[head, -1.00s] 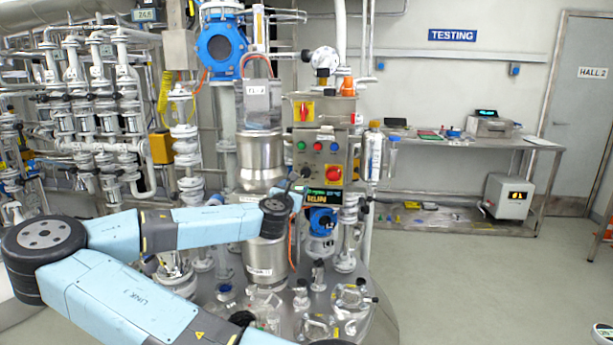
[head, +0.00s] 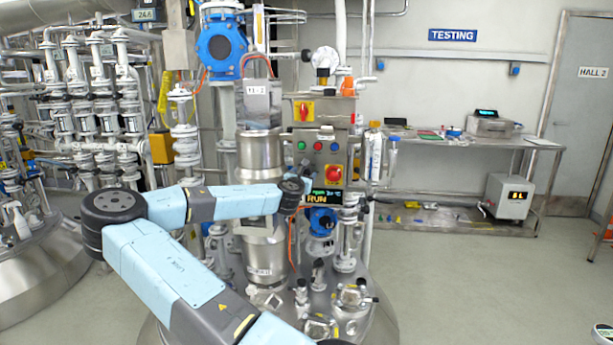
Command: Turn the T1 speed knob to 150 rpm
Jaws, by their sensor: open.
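The T1 control box (head: 322,132) is a grey panel on the vessel. It carries a red-and-yellow switch (head: 303,112), a row of green, red and blue buttons (head: 319,146) and a red stop button on yellow (head: 333,174). Below it a dark display (head: 324,198) shows "RUN" in amber under small green text too blurred to read. I cannot make out the speed knob; the lower left of the box is partly behind my arm's end. My gripper (head: 302,181) is open close to that corner, mostly hidden by my wrist. I cannot tell whether it touches anything.
A blue-faced device (head: 322,220) sits under the display. A steel column (head: 260,155) stands just left of the box, with pipes and fittings around it. Small valves (head: 318,275) crowd the vessel lid below. A bench (head: 450,140) stands to the right beyond open floor.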

